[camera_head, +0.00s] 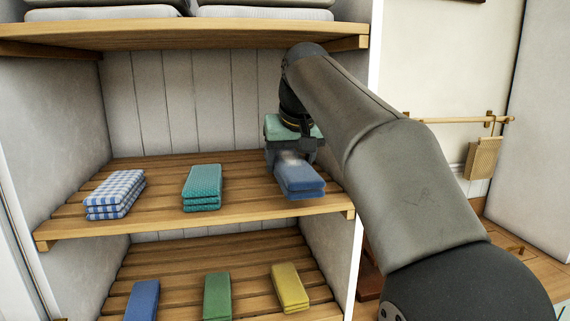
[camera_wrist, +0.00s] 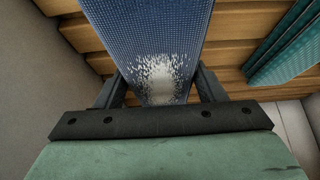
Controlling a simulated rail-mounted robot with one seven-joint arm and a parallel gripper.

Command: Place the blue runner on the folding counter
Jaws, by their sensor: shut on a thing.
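The blue runner (camera_head: 300,180) is a folded blue cloth at the right end of the middle shelf. My gripper (camera_head: 290,160) is above and behind it, with its fingers shut on the runner's sides. In the wrist view the runner (camera_wrist: 145,25) lies between the two dark fingers (camera_wrist: 160,82), with a pale speckled patch near them. I cannot tell whether the runner rests on the slats or is just clear of them. A wooden surface (camera_head: 515,250) shows at the lower right; I cannot tell whether it is the folding counter.
A blue checked cloth (camera_head: 115,193) and a teal cloth (camera_head: 202,187) lie on the middle shelf (camera_head: 160,222). Blue (camera_head: 143,300), green (camera_head: 217,296) and yellow (camera_head: 290,288) cloths lie below. A shelf (camera_head: 190,38) overhangs above, and the right side panel (camera_head: 335,245) stands close by.

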